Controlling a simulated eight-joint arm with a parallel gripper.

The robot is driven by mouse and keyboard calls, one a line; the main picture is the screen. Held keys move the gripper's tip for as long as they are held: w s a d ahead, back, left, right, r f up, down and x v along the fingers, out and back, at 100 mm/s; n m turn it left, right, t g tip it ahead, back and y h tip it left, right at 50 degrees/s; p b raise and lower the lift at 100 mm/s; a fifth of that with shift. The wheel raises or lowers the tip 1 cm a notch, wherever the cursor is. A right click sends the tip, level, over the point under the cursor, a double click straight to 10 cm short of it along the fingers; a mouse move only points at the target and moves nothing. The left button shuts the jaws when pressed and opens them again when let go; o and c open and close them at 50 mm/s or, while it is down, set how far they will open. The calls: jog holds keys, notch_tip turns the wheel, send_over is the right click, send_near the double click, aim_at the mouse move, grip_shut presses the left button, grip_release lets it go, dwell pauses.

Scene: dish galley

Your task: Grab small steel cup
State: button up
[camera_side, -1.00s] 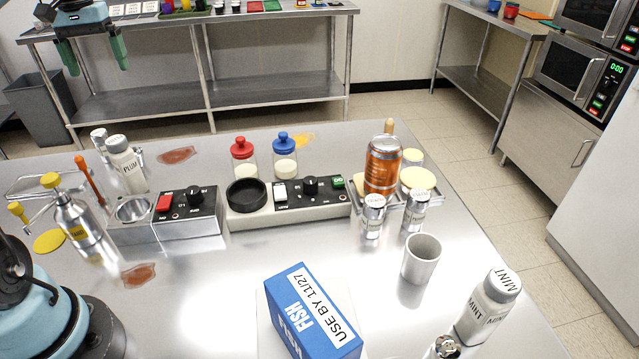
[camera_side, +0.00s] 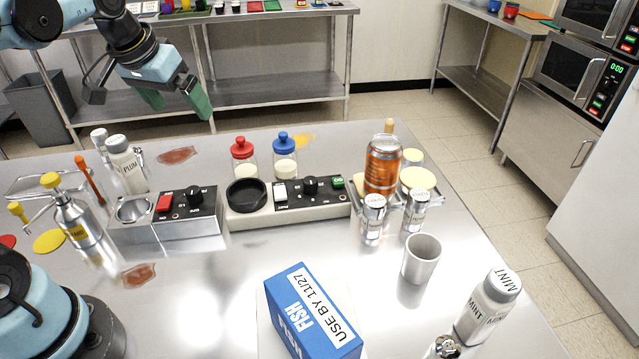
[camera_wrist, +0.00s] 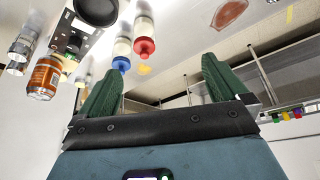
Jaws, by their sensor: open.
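A plain grey cup (camera_side: 421,260) stands upright on the steel table, right of centre in the side view. I cannot tell whether it is steel. A round shiny metal cup or well (camera_side: 133,210) sits in the left control box. My gripper (camera_side: 176,103) hangs over the far left of the table, well away from both. Its two green fingers are apart with nothing between them; the wrist view also shows the gripper (camera_wrist: 159,76) empty. I cannot make out the grey cup in the wrist view.
A blue fish box (camera_side: 312,315) and mint shaker (camera_side: 488,306) stand at the front. Two labelled steel shakers (camera_side: 373,218) and an orange can (camera_side: 382,166) are behind the grey cup. Red-lidded (camera_side: 243,150) and blue-lidded (camera_side: 284,150) jars stand farther back.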

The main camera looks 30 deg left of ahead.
jog(key=s+d+f+m, duration=0.1)
jog(key=d+f, duration=0.1)
jog(key=s+d+f+t, duration=0.1)
jog(key=s+d+f, duration=0.1)
jog(key=d, duration=0.1)
jog(key=s+d+f+m+t+h, duration=0.1)
jog(key=s+d+f, duration=0.1)
jog(key=d, duration=0.1)
jog(key=shift+d+f+m, duration=0.15)
jog(key=shift+f+m, duration=0.15)
jog(key=shift+c, duration=0.2)
jog(key=shift+s+d+f, duration=0.15)
jog(key=shift+d+f, duration=0.05)
jog(key=c, duration=0.3)
